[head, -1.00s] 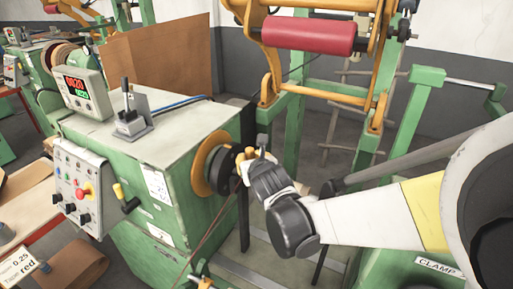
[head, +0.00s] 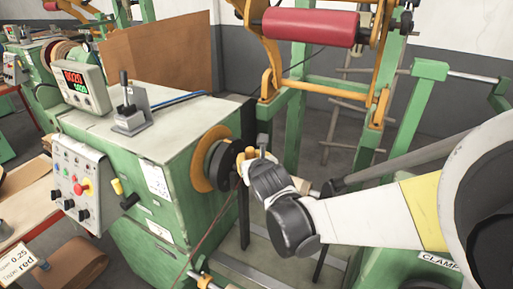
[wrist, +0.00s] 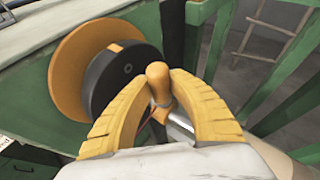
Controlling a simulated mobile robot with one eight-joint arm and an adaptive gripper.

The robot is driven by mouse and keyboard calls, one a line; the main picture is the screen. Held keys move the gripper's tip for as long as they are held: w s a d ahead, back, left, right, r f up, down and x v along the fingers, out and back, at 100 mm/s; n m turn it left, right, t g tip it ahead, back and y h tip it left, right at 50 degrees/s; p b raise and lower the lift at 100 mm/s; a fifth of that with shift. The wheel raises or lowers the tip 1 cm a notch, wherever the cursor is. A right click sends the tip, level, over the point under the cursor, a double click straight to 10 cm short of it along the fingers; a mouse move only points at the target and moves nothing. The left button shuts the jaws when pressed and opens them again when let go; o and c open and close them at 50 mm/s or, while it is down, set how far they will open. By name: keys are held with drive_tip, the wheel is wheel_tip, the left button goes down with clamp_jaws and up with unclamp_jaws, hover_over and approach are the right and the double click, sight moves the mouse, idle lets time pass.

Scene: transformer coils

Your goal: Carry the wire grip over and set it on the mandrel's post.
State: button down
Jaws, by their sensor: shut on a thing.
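The wire grip (wrist: 158,84) is a small orange piece with a rounded head. My gripper (wrist: 170,95) is shut on it, with a yellow finger on each side. In the head view my gripper (head: 256,164) is just right of the mandrel's dark round face (head: 222,164), with an orange flange (head: 203,158) behind. The wrist view shows the dark face (wrist: 118,78) and orange flange (wrist: 72,62) left of the grip. A pale shaft (wrist: 182,132) passes below the grip. I cannot tell whether the grip touches the mandrel. The post is not clearly made out.
A green winding machine (head: 170,135) with a control panel (head: 82,188) and display (head: 78,88) fills the left. A red roll (head: 310,27) hangs in an orange frame above. Green uprights stand behind and to the right. Open floor shows between the frames.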

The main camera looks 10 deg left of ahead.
drive_tip(key=c, duration=1.2)
unclamp_jaws()
drive_tip(key=shift+s, duration=0.1)
drive_tip(key=v, duration=1.2)
